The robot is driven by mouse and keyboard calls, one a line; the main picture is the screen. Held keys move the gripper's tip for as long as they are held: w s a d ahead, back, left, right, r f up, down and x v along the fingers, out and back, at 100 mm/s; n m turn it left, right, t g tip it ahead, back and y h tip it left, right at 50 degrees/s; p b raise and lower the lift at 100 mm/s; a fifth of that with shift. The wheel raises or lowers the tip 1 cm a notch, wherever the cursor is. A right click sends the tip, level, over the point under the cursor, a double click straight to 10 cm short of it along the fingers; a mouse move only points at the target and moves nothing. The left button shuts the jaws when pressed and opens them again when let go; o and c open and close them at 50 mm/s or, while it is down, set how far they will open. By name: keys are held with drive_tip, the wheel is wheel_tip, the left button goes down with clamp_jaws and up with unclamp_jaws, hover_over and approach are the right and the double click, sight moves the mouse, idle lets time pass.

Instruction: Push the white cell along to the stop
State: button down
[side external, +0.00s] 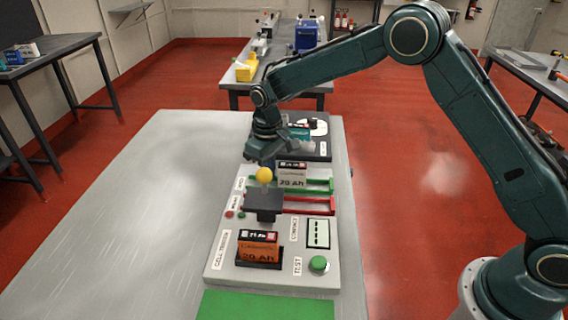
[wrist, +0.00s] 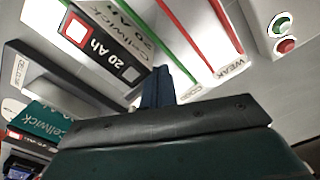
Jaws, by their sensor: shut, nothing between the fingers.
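The white cell (side external: 292,175), marked 20 Ah, lies in the green-railed lane on the grey board. My gripper (side external: 267,160) is shut and empty, low at the left end of that lane. In the wrist view its blue fingertips (wrist: 158,88) are together, just beyond the cell's near end, close to the GOOD label. I cannot tell whether they touch the cell.
A red-railed lane (side external: 300,206) runs beside the green one. A yellow knob (side external: 264,175) stands over a dark block near my gripper. An orange cell (side external: 258,250) sits in the tester, near a green button (side external: 318,264). A teal cell (wrist: 58,122) lies behind the lane.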

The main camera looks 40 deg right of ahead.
sight(290, 175)
drive_tip(key=shift+f, duration=0.6)
drive_tip(key=shift+s+d, duration=2.15)
drive_tip(key=shift+d, duration=0.05)
idle(1.1)
drive_tip(key=shift+w+a, duration=0.15)
drive_tip(key=shift+w+a, duration=0.2)
idle(0.4)
drive_tip(key=shift+r, duration=3.5)
drive_tip(key=shift+r, duration=0.1)
